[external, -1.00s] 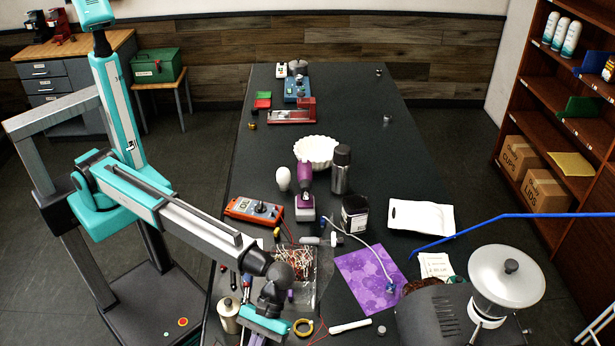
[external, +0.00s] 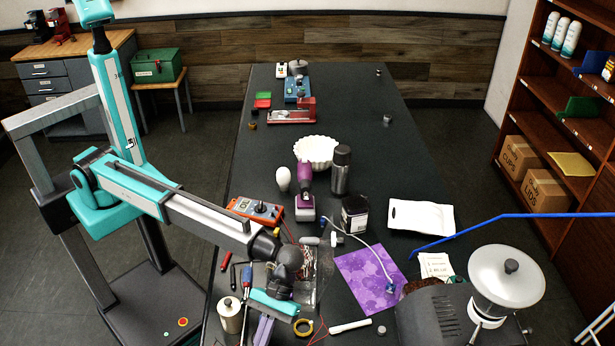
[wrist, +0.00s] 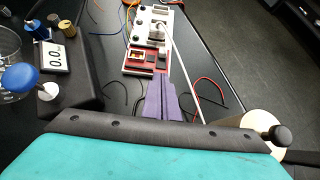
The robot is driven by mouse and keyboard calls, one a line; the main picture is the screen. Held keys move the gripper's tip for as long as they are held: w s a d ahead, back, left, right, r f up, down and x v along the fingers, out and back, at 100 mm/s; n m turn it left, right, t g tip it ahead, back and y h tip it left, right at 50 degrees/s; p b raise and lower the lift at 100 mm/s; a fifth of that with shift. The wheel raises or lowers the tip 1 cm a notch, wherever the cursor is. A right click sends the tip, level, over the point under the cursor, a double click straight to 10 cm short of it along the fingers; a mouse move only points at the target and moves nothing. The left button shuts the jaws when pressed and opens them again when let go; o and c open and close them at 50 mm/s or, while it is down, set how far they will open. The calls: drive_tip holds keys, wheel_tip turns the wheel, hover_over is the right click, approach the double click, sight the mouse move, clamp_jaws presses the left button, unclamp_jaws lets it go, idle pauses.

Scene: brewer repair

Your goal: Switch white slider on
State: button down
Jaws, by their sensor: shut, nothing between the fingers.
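My gripper (wrist: 157,82) has its purple fingers closed together, with nothing between them. In the wrist view the fingertips overlap the near end of a red-based panel (wrist: 130,68) carrying white blocks (wrist: 152,37) and small black parts; I cannot tell whether they touch it. A white slider cannot be told apart with certainty on this panel. In the external view my gripper (external: 264,330) points down at the near left of the table, and its fingertips are near the lower picture edge. The panel is not visible there.
A dark scale (wrist: 60,75) and a glass vessel (wrist: 10,42) stand left of the panel in the wrist view. Loose wires lie around it. A steel bottle (external: 230,317), tape roll (external: 303,327) and orange meter (external: 254,211) are near my arm. A grinder (external: 435,318) stands right.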

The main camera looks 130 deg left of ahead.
drive_tip(key=b+v, duration=0.2)
drive_tip(key=v, duration=0.6)
drive_tip(key=shift+a+r, duration=0.15)
drive_tip(key=shift+r, duration=0.05)
drive_tip(key=shift+s, duration=0.1)
